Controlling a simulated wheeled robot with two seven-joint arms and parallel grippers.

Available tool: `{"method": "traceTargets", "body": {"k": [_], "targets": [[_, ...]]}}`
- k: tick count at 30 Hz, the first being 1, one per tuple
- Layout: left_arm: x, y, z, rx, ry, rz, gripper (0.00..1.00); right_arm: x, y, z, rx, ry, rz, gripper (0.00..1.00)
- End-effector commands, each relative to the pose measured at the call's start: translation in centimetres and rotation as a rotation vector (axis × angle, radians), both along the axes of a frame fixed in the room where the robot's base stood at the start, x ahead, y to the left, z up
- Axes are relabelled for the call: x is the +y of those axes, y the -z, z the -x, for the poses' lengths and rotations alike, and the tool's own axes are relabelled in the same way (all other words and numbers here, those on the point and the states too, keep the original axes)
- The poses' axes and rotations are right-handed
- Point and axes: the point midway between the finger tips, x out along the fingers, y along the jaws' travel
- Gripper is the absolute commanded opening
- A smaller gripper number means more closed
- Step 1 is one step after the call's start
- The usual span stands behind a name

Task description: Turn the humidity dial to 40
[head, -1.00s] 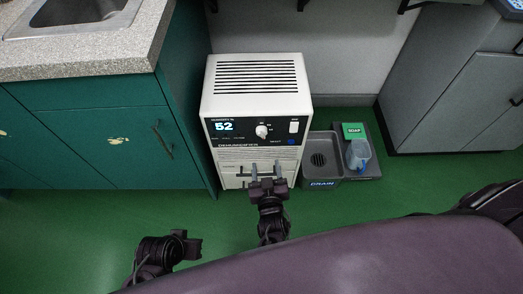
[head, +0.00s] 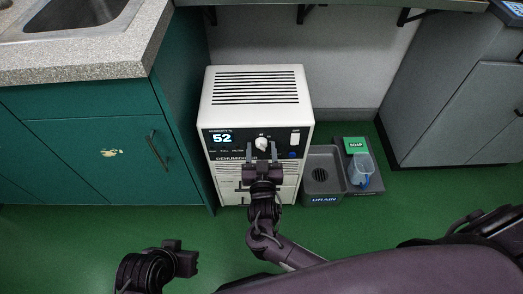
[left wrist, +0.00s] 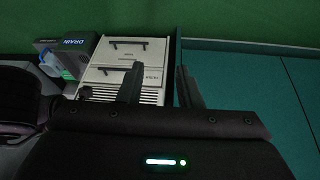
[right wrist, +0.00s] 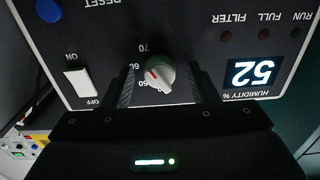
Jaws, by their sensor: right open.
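The humidity dial (head: 262,143) is a round white knob on the dark panel of the white dehumidifier (head: 256,88). In the right wrist view the dial (right wrist: 158,76) appears upside down, with a red pointer mark and the numbers 50, 60 and 70 around it. The display (head: 222,138) reads 52. My right gripper (head: 261,154) is open, its fingers on either side of the dial; I cannot tell whether they touch it. The fingers also show in the right wrist view (right wrist: 167,84). My left gripper (head: 188,258) is low at the left, open and empty (left wrist: 160,82).
A white rocker switch (head: 295,138) and a blue reset button (head: 292,154) are right of the dial. A grey drain bin (head: 324,196) and a soap tray stand beside the unit. Green cabinets (head: 70,150) are close on the left. Green floor is free in front.

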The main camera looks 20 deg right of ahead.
Motion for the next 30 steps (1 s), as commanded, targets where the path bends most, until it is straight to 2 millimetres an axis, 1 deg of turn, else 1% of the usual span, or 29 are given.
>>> {"method": "traceTargets", "body": {"k": [5, 15, 20, 25, 28, 30], "targets": [[0.0, 0.0, 0.0, 0.000, 0.000, 0.000, 0.32, 0.0, 0.0, 0.0, 0.000, 0.000, 0.000, 0.53], [0.0, 0.0, 0.0, -0.001, 0.000, 0.000, 0.32, 0.0, 0.0, 0.0, 0.000, 0.000, 0.000, 0.09], [0.0, -0.1, 0.0, 0.000, -0.001, 0.000, 0.32, 0.0, 0.0, 0.0, 0.003, 0.000, 0.006, 0.09], [0.2, -0.4, 0.2, 0.017, -0.005, -0.008, 0.32, 0.0, -0.1, 0.0, 0.016, 0.000, 0.048, 0.09], [0.6, -0.5, 0.6, 0.043, -0.011, -0.021, 0.32, 0.0, -0.2, 0.0, 0.029, 0.001, 0.098, 0.09], [1.4, -0.6, 0.6, 0.072, -0.022, -0.042, 0.32, -0.1, -0.2, 0.0, 0.042, 0.001, 0.142, 0.09]]}}
